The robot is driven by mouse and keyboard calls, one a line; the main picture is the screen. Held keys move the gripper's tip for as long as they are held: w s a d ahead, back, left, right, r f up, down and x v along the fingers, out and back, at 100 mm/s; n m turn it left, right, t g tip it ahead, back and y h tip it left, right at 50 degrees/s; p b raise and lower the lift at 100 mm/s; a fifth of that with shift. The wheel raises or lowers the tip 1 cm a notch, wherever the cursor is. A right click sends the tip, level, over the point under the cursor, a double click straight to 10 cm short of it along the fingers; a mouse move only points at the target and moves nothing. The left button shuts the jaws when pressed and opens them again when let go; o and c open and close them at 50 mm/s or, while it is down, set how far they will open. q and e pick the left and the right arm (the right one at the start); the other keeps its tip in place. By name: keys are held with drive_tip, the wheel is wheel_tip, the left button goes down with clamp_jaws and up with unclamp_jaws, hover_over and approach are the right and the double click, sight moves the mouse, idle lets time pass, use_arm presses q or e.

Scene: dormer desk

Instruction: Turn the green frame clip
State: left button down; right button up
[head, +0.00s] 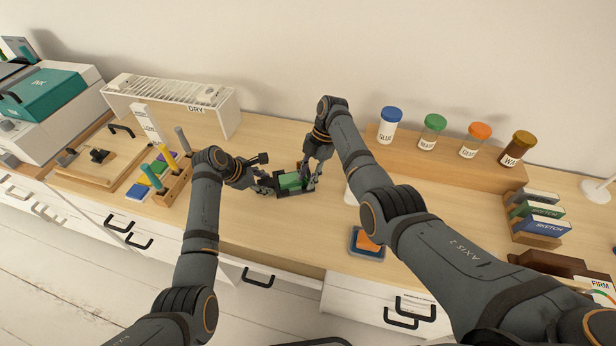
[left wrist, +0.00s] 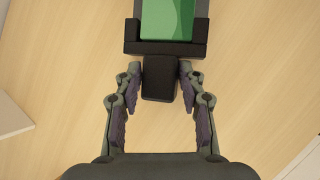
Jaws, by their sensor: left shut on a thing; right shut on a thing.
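The green frame clip (head: 290,181) lies low over the middle of the desk, a green block set in a black frame. In the left wrist view, the green block (left wrist: 168,18) shows at the top, with a black tab (left wrist: 160,80) sticking out of the frame. My left gripper (head: 268,184) is shut on this black tab, with one finger on each side (left wrist: 160,75). My right gripper (head: 309,178) comes down from above and is shut at the clip's right end. Its fingers partly hide that end, so the exact part held is unclear.
A wooden block with colored sticks (head: 172,184) stands left of my left gripper. A white drying rack (head: 172,95) is behind it. Labeled jars stand on a wooden riser (head: 445,160) at the back right. A blue-edged tray (head: 367,243) lies near the front edge.

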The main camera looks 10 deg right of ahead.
use_arm(q)
drive_tip(key=shift+a+f, duration=0.15)
drive_tip(key=shift+f, duration=0.05)
use_arm(e)
drive_tip(key=shift+s+d+f+m, duration=0.15)
drive_tip(key=shift+d+m, duration=0.05)
drive_tip(key=shift+m, duration=0.2)
clamp_jaws()
use_arm(q)
drive_tip(key=shift+a, duration=0.1)
use_arm(e)
drive_tip(key=shift+s+d+f+m+t+y, duration=0.15)
drive_tip(key=shift+m+t, duration=0.35)
drive_tip(key=shift+m, duration=0.8)
drive_tip(key=shift+s+d+m+t+y, duration=0.1)
drive_tip(key=shift+m+t+y, duration=0.3)
drive_tip(key=shift+m, duration=0.9)
drive_tip(key=o, duration=1.1)
unclamp_jaws()
drive_tip(key=shift+w+a+r, duration=0.1)
drive_tip(key=shift+w+r, duration=0.05)
drive_tip(key=shift+r, duration=0.05)
